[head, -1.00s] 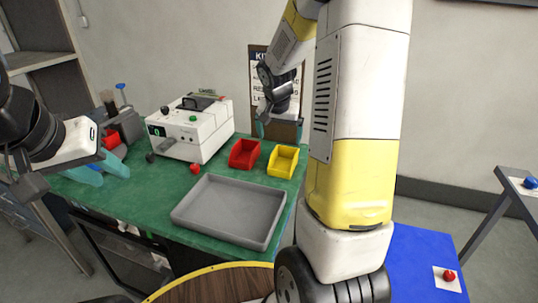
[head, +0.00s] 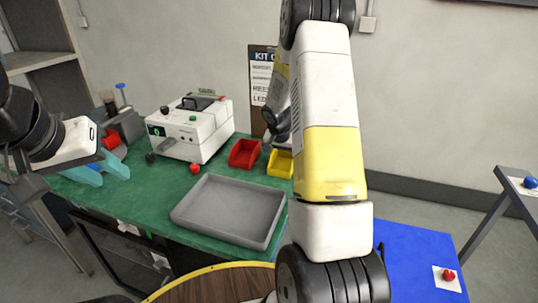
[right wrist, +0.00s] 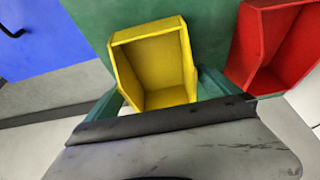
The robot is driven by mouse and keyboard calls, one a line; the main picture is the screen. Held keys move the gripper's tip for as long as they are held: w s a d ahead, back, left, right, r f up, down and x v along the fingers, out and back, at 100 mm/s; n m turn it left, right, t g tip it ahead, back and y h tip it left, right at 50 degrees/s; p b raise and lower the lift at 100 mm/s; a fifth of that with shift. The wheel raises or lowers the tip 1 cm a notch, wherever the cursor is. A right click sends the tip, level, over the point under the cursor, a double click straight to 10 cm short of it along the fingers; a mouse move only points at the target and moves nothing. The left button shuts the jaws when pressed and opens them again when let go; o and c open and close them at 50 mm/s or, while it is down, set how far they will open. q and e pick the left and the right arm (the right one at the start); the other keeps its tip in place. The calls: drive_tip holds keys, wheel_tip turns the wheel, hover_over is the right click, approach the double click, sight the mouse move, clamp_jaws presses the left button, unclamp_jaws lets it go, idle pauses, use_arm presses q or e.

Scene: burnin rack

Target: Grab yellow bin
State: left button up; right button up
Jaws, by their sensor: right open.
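The yellow bin (head: 280,164) sits on the green bench top, partly hidden by my right arm in the head view. In the right wrist view the empty yellow bin (right wrist: 152,65) lies ahead, between the teal fingers. My right gripper (right wrist: 158,95) is open, with one finger towards each side of the bin; I cannot tell whether they touch it. Its fingers are hidden in the head view. My left gripper (head: 102,170) is open and empty over the left of the bench.
A red bin (head: 244,153) stands close beside the yellow one. A grey tray (head: 228,240) lies in front of them. A white tester box (head: 190,130) and a clipboard (head: 262,75) stand behind. A blue surface (head: 415,250) is at the right.

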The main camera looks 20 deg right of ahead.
drive_tip(key=c, duration=1.4)
